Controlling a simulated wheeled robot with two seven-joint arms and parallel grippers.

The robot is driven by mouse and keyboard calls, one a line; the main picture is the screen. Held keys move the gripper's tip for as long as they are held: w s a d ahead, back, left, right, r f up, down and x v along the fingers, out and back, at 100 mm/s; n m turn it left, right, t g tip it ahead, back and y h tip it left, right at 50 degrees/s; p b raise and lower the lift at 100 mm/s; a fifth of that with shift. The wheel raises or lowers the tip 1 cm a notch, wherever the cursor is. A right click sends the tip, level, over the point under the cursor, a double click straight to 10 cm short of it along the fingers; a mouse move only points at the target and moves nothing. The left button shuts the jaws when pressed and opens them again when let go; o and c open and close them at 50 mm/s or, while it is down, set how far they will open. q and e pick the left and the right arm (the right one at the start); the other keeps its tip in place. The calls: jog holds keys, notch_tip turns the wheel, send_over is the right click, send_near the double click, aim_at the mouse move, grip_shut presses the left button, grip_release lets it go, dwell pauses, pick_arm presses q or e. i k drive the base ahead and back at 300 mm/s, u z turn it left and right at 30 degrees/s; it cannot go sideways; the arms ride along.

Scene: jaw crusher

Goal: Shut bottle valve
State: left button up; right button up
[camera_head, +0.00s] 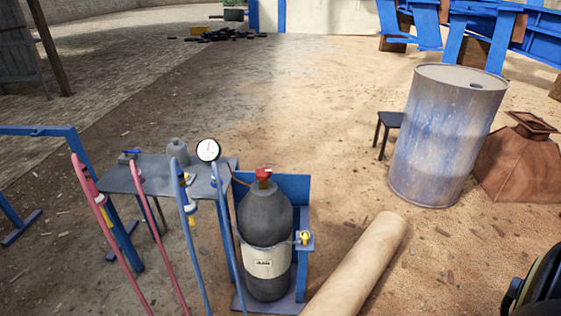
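A dark grey gas bottle (264,222) with a pale label stands upright in a blue stand (292,187). A red valve (263,175) sits on top of the bottle, and a thin brown pipe runs from it toward the gauge. I cannot tell from here whether the valve is open or shut. A small yellow knob (305,237) is on the stand at the bottle's right side. Neither of my grippers is in view.
A grey bench (150,177) with a round gauge (208,150) and red and blue hoses (187,205) stands left of the bottle. A tan roll (358,265) lies at its right. A drum (446,140), dark stool (390,121) and rusty hopper (520,165) stand farther right.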

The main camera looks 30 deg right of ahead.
aim_at(264, 174)
jog(key=z, duration=0.95)
